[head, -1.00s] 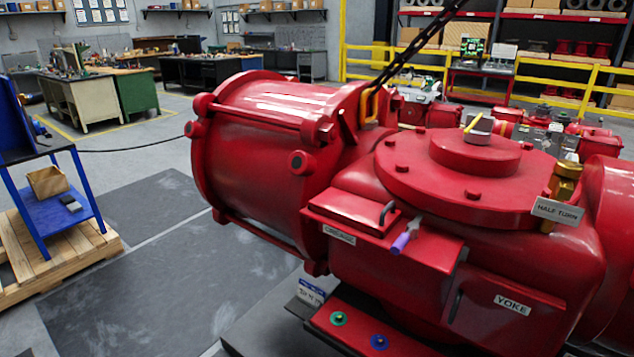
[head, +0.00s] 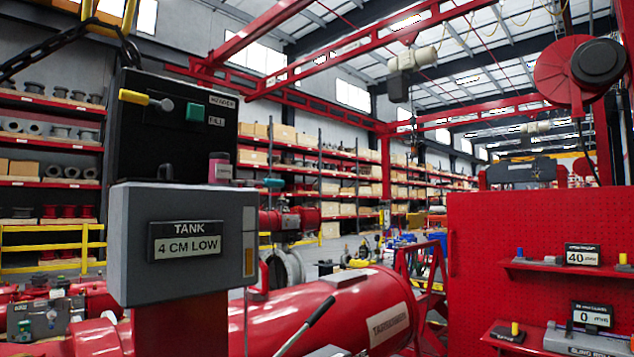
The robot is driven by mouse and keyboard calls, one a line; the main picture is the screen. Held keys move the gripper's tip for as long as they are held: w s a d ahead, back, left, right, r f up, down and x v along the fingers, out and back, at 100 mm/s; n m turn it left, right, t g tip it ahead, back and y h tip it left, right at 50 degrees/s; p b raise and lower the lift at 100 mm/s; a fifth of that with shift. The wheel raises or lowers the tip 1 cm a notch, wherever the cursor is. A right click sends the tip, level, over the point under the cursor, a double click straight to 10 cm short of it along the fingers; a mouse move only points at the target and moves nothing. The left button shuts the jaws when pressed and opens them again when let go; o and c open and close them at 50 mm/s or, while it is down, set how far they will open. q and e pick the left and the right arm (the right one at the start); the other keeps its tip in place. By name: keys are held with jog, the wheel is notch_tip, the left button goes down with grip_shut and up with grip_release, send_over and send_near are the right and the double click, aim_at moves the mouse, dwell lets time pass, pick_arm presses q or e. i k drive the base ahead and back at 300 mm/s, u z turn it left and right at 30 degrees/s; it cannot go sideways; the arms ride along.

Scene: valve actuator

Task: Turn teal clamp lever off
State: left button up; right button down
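I cannot make out a teal clamp lever for certain in the head view. A black control box (head: 172,140) stands at the left, with a yellow-handled lever (head: 146,100) pointing left and a square teal-green button (head: 194,112) on its front. A small teal piece (head: 272,184) shows behind the box to its right, too small to identify. Below the black box is a grey tank box (head: 185,275) whose display reads "TANK 4 CM LOW". Neither of my grippers is in view.
A red horizontal cylinder (head: 310,310) lies at bottom centre, with a dark-handled bar (head: 308,326) before it. A red pegboard (head: 510,235) with small shelves and displays stands at right. Storage racks (head: 50,180) and a yellow rail (head: 50,245) are behind.

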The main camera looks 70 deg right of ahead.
aim_at(265, 182)
jog(key=z, duration=2.75)
jog(key=k, duration=1.05)
jog(key=z, duration=0.9)
jog(key=i, duration=1.8)
jog(key=u, duration=1.95)
jog(key=i, duration=0.75)
jog(key=u, duration=0.75)
